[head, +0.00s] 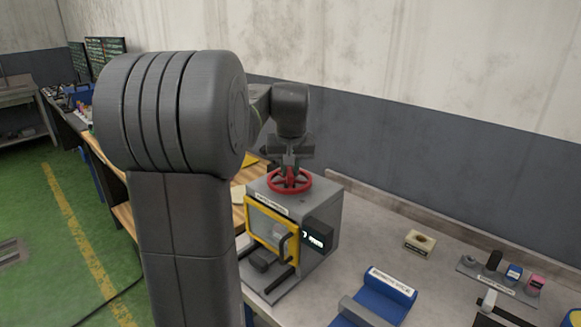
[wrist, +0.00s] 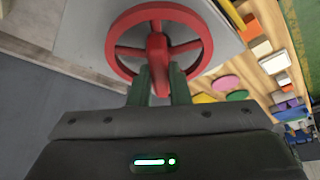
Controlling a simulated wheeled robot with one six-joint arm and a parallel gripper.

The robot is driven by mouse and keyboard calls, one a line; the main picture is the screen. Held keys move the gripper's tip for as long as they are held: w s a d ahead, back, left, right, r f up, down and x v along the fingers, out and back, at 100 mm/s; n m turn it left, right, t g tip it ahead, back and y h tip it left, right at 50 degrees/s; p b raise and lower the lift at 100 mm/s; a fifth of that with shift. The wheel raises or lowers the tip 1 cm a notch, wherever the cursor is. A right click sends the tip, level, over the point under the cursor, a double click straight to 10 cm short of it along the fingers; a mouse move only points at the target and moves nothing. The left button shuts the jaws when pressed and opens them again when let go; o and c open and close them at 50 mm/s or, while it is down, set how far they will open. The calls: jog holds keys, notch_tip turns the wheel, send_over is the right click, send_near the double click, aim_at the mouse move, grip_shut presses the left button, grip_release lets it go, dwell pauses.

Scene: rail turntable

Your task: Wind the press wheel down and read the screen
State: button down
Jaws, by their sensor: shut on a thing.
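The red press wheel (head: 289,181) lies flat on top of the grey press box (head: 329,214). In the wrist view the red wheel (wrist: 118,45) shows its rim, spokes and hub. My gripper (wrist: 160,75) points down at the wheel from above, its fingers shut on a red part near the hub; it also shows in the head view (head: 289,168). The press has a yellow-framed front window (head: 270,229) with a dark handle. The small dark screen (head: 317,238) beside it shows a lit digit and letters too small to read surely.
A blue device (head: 385,294) with a label stands right of the press. A small box with a round hole (head: 420,241) and a labelled rack with coloured pieces (head: 500,275) are further right. The wall runs behind the bench. Coloured pieces (wrist: 225,83) lie on a wooden bench beside the press.

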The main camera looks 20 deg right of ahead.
jog(key=m+g+h, duration=0.1)
jog(key=m, duration=0.2)
jog(key=m+h, duration=0.1)
jog(key=m, duration=0.3)
jog(key=shift+w+a+g, duration=0.15)
jog(key=shift+w+g, duration=0.05)
jog(key=shift+g, duration=0.2)
jog(key=m+g, duration=0.1)
jog(key=m, duration=0.2)
jog(key=m+g, duration=0.1)
jog(key=m, duration=0.2)
jog(key=shift+w+r+m+h, duration=0.1)
jog(key=shift+w+m+h, duration=0.05)
jog(key=shift+m+h, duration=0.25)
jog(key=m+g+p, duration=0.1)
jog(key=m, duration=0.2)
jog(key=m+g+p, duration=0.1)
jog(key=m, duration=0.2)
jog(key=shift+w+g+y, duration=0.15)
jog(key=shift+g+y, duration=0.15)
jog(key=shift+g, duration=0.1)
jog(key=m+g+y+p, duration=0.1)
jog(key=m+p, duration=0.1)
jog(key=m, duration=0.1)
jog(key=shift+m, duration=0.3)
jog(key=shift+w+m+g+y+p, duration=0.1)
jog(key=shift+m+g+y+p, duration=0.35)
jog(key=shift+m, duration=0.95)
jog(key=c, duration=1.4)
grip_release()
